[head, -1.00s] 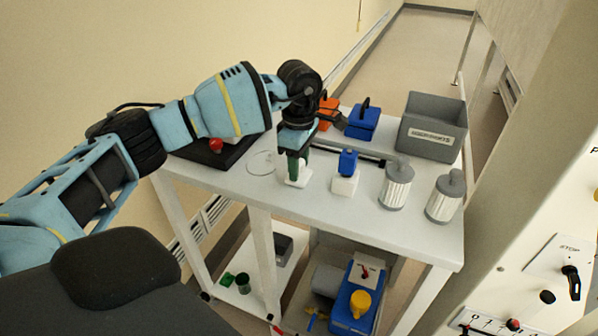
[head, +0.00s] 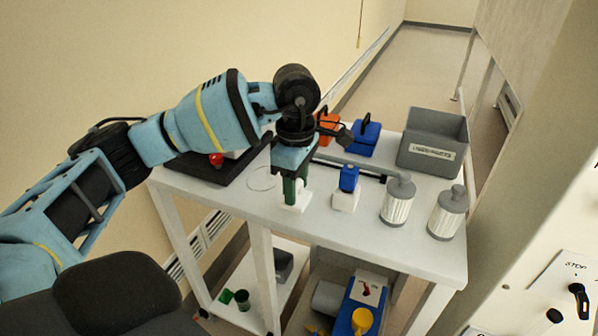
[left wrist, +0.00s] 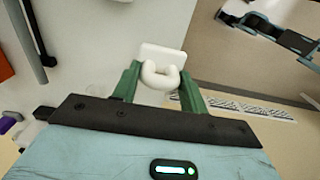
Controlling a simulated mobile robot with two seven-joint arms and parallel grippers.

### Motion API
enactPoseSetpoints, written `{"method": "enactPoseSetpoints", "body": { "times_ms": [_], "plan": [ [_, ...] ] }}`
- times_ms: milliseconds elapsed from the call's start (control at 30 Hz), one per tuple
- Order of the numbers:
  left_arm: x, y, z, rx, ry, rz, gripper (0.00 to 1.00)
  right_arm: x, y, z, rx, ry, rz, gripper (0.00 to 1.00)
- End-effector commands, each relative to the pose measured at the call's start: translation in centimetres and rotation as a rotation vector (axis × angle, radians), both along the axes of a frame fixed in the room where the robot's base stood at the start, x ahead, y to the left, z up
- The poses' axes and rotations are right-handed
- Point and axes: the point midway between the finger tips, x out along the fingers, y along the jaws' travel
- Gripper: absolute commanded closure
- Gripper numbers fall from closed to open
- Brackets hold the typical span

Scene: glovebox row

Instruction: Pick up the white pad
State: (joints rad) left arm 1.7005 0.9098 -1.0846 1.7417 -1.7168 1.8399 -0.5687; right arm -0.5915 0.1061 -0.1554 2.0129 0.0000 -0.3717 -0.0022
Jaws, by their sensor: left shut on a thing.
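The white pad (head: 294,205) is at the left part of the white table top, below my left gripper (head: 294,187). In the left wrist view the pad (left wrist: 161,55) is a white block with a rounded white loop on it. The green fingers of my left gripper (left wrist: 160,80) are on both sides of the loop, shut on it. I cannot tell whether the pad's underside touches the table. My right gripper is in neither view.
A white block with a blue top (head: 347,190) stands just right of the pad. Two ribbed grey-white canisters (head: 397,202) stand further right. A grey bin (head: 432,140), a blue box (head: 364,138) and an orange object (head: 328,124) are behind. A dark board (head: 205,165) lies left.

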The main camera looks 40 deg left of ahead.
Motion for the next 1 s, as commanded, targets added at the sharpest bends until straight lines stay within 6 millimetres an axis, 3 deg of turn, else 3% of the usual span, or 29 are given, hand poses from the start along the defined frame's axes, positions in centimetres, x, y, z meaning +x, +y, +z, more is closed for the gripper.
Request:
{"method": "enactPoseSetpoints", "body": {
  "times_ms": [200, 400, 600, 900, 933, 1000],
  "plan": [
    [-4.0, -2.4, 0.3, 0.000, 0.001, -0.004, 0.79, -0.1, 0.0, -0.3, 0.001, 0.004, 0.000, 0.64],
    [-6.4, -3.9, 0.6, 0.000, 0.001, -0.002, 0.79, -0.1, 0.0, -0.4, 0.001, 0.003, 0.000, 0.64],
    [-7.5, -4.6, 0.8, 0.000, 0.000, 0.000, 0.79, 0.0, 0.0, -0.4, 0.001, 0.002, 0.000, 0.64],
    [-7.7, -4.7, 0.8, 0.000, 0.000, 0.001, 0.79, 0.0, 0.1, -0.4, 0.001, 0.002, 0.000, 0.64],
    [-7.7, -4.7, 0.8, 0.000, 0.000, 0.001, 0.58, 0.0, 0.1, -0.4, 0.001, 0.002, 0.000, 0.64],
    [-7.7, -4.7, 0.8, 0.000, 0.000, 0.001, 0.68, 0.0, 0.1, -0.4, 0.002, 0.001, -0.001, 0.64]
  ]
}}
